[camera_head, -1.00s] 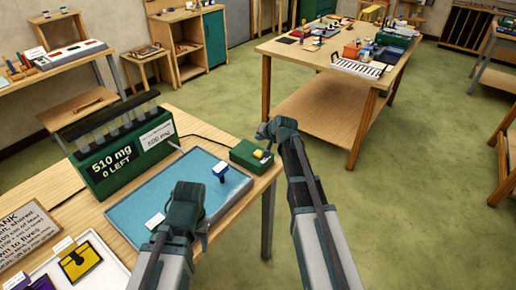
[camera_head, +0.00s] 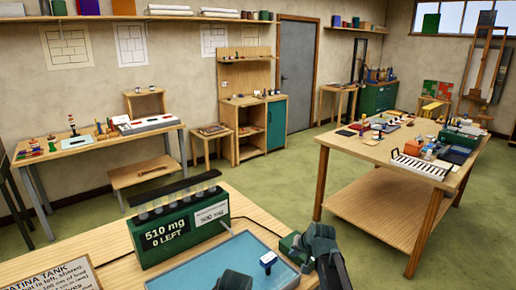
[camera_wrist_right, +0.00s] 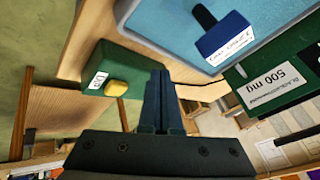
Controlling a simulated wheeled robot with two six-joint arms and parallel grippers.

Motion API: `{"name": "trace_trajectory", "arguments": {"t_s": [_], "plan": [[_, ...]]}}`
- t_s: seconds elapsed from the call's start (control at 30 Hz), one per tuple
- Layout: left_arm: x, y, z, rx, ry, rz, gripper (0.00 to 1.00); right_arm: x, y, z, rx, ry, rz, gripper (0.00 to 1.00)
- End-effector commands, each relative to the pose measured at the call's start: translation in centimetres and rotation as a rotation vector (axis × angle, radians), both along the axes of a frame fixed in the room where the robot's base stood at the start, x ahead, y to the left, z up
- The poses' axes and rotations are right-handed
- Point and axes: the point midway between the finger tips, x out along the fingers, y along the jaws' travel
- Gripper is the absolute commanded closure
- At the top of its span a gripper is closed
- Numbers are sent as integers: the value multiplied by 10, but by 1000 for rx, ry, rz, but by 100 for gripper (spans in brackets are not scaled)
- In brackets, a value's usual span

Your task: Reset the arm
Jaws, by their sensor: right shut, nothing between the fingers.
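My right gripper (camera_head: 318,242) is at the bottom of the head view, beside the small green box (camera_head: 290,245) at the table's right end. In the right wrist view my right gripper's fingers (camera_wrist_right: 160,90) are together with nothing between them. The green box (camera_wrist_right: 100,75) with a yellow knob (camera_wrist_right: 115,88) shows there beside the fingers. The part of my left gripper (camera_head: 237,281) in view is cut off at the bottom edge of the head view, over the blue tray (camera_head: 210,262). Its fingers are not clear.
On the near table, a green dispenser (camera_head: 165,240) reading 510 mg stands behind the tray. A printed sign (camera_head: 55,280) is at lower left. A cluttered table (camera_head: 370,150) stands at right, with open floor (camera_head: 270,195) between.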

Motion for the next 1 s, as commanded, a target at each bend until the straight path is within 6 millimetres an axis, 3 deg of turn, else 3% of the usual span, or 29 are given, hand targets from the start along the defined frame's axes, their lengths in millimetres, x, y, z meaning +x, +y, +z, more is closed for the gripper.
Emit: {"name": "trace_trajectory", "arguments": {"t_s": [0.03,0.2,0.3,0.4,0.5,0.6,1.0], "plan": [[0,0,0,0,0,0,50,-38,26,-8,-45,56,79,100],[0,0,0,0,0,0,50,-143,75,-30,-221,257,320,100],[0,0,0,0,0,0,50,-198,87,-36,-320,358,435,100],[0,0,0,0,0,0,50,-239,91,-37,-397,438,518,100],[0,0,0,0,0,0,50,-265,90,-37,-451,491,569,100],[0,0,0,0,0,0,50,-277,90,-36,-478,517,592,100],[0,0,0,0,0,0,50,-278,89,-36,-484,524,597,100]]}}
